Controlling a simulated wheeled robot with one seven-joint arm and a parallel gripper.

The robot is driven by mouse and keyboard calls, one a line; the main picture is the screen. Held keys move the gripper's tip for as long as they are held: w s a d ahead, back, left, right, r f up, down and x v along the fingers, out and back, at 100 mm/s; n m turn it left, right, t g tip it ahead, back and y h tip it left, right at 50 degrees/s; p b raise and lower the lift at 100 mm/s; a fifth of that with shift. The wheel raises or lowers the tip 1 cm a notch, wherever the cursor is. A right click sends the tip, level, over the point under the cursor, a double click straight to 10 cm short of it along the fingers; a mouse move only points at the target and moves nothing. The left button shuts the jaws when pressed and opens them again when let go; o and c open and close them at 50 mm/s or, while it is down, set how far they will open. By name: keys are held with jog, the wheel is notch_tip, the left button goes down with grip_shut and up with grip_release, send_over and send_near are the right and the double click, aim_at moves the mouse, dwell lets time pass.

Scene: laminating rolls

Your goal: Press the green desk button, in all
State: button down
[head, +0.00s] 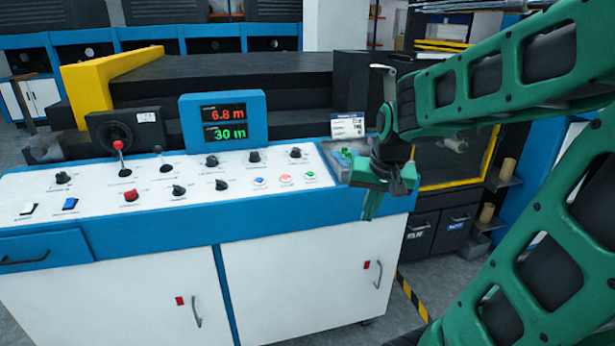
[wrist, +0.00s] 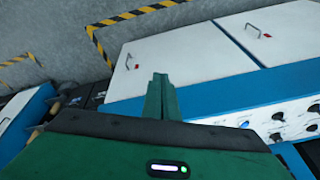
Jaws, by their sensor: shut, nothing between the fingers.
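The desk (head: 150,235) has a white sloped control panel with a blue front edge. A small round green button (head: 310,175) is at the right end of a row of three, beside a red one (head: 285,178) and a blue one (head: 259,181). My gripper (head: 369,212) is to the right of the green button, at the desk's right front corner, fingers pointing down. Its fingers are together and empty, and the wrist view also shows the closed fingers (wrist: 160,80). I cannot tell the exact gap to the desk. The green button is not clear in the wrist view.
A display (head: 224,121) reads 6.8 m in red and 30 m in green. Black knobs, a red-topped lever (head: 118,146) and a red knob (head: 131,195) stand on the panel. A small card (head: 347,125) stands behind my gripper. Cabinet doors with handles are below.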

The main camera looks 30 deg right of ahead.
jog(key=w+d+r+m+t, duration=0.1)
jog(key=w+r+t, duration=0.1)
jog(key=w, duration=0.6)
jog(key=w+d+r+t, duration=0.1)
jog(key=w+d+t, duration=0.1)
jog(key=w, duration=0.6)
notch_tip(320, 180, up, 4)
jog(key=r+m+t, duration=0.1)
jog(key=m+t, duration=0.1)
jog(key=t, duration=0.1)
send_over(310, 174)
jog(key=s, duration=0.3)
jog(key=shift+a+f+h, duration=0.25)
jog(key=shift+h, duration=0.15)
jog(key=shift+w+d+f, duration=0.1)
jog(key=shift+w+f, duration=0.15)
jog(key=shift+f, duration=1.2)
jog(key=shift+w+d+f, duration=0.1)
jog(key=shift+w+f, duration=0.1)
jog(key=shift+f, duration=1.25)
jog(key=shift+w+f, duration=0.25)
jog(key=shift+f, duration=1.2)
jog(key=shift+f, duration=0.15)
jog(key=shift+f, duration=0.2)
